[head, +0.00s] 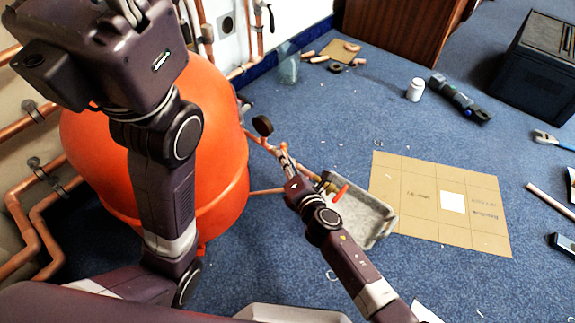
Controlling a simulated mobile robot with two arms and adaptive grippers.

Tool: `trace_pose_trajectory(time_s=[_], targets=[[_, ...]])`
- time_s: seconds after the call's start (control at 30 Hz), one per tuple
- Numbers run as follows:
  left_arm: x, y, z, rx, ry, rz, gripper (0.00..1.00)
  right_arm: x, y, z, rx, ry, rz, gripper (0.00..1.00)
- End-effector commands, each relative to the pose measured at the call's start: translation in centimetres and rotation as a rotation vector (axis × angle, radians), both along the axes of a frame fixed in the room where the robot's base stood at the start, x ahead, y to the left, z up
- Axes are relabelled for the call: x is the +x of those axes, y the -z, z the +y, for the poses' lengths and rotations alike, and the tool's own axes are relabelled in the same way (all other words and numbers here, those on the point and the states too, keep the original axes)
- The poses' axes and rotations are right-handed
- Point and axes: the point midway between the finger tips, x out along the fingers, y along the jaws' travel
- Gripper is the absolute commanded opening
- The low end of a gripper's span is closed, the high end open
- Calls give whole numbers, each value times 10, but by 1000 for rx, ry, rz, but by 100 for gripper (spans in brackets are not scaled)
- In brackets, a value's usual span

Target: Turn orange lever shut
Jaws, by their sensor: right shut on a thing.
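The copper manifold (262,143) runs out from the right side of the big orange tank, with a dark round gauge or knob (263,125) on it. My right gripper (286,160) reaches in from the lower right and is shut at a small orange lever on the manifold. The fingers hide most of the lever, so its angle cannot be told. A red-orange bar (341,192) shows just right of the gripper, over a grey tray. My left arm rises in front of the tank; its gripper is out of the picture.
The orange tank (222,150) fills the left, beside copper wall pipes (20,215). The grey tray (372,218) stands close to my right arm. A cardboard sheet (400,200), a white bottle (415,90), a dark torch-like tool (458,98) and a black box (535,70) are on the blue carpet.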

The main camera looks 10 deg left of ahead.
Motion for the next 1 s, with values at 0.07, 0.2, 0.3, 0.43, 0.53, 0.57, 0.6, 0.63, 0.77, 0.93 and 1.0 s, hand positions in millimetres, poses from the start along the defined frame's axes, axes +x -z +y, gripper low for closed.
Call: trace_pose_trajectory(time_s=[0.07,0.2,0.3,0.43,0.53,0.57,0.6,0.63,0.77,0.93,1.0], targets=[[0,0,0,0,0,-1,40,0,1,0,0,6,2,0],[0,0,0,1,0,-1,40,0,1,0,-2,8,1,0],[-1,0,0,1,0,-1,40,0,1,-1,-2,8,1,0],[-1,0,0,1,0,-1,40,0,1,-1,-2,7,2,16],[-1,0,0,1,0,-1,40,0,1,0,-1,7,1,27],[-1,0,0,1,0,-1,40,0,1,0,-1,7,1,31],[-1,0,0,1,0,-1,40,0,1,0,-1,7,1,31],[-1,0,0,1,0,-1,40,0,1,0,-1,7,1,31],[-1,0,0,0,0,-2,40,1,0,0,-1,6,1,31],[0,0,0,0,-1,-1,40,-2,0,-2,-2,6,0,31],[0,0,0,0,-1,-1,40,-6,-1,-5,-3,7,0,31]])
